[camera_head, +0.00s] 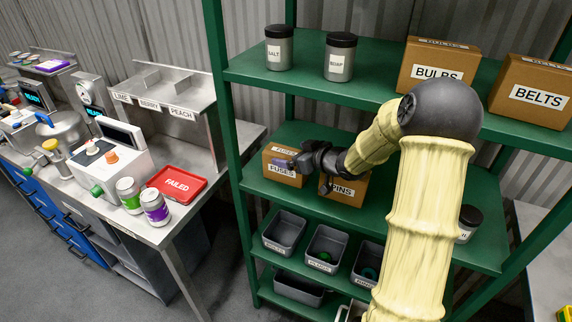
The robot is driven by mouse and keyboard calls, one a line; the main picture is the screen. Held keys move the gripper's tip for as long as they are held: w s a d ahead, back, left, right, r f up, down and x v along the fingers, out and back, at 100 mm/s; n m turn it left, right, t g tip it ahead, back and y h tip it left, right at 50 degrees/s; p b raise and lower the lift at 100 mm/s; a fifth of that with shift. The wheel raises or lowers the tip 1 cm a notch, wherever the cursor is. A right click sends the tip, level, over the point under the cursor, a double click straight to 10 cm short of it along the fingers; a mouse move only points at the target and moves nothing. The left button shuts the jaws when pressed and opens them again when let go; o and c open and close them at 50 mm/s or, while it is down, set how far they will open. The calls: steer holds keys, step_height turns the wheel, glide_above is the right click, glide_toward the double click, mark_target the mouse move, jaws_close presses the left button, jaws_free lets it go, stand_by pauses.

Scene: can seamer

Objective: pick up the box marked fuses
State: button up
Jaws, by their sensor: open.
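The box marked fuses (283,178) is a brown cardboard box with a white label, on the left of the green rack's middle shelf. My gripper (302,174) is open in front of this box, at its right side, and one finger overlaps the box's label in the picture. I cannot tell whether it touches the box. My arm comes in from the right and covers part of the shelf. A similar box marked pins (344,190) stands just right of the fuses box, partly hidden by my gripper and wrist.
The upper shelf (372,84) holds two dark-lidded jars, a bulbs box (437,66) and a belts box (531,93). Below are grey bins (284,232). A dark-lidded jar (467,222) stands right of my arm. A bench with cans and a red failed tray (178,184) is at left.

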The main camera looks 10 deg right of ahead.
steer(key=shift+w+a+f, duration=0.2)
steer(key=shift+w+a, duration=0.1)
steer(key=shift+w, duration=0.15)
steer(key=shift+s, duration=0.1)
steer(key=c, duration=1.6)
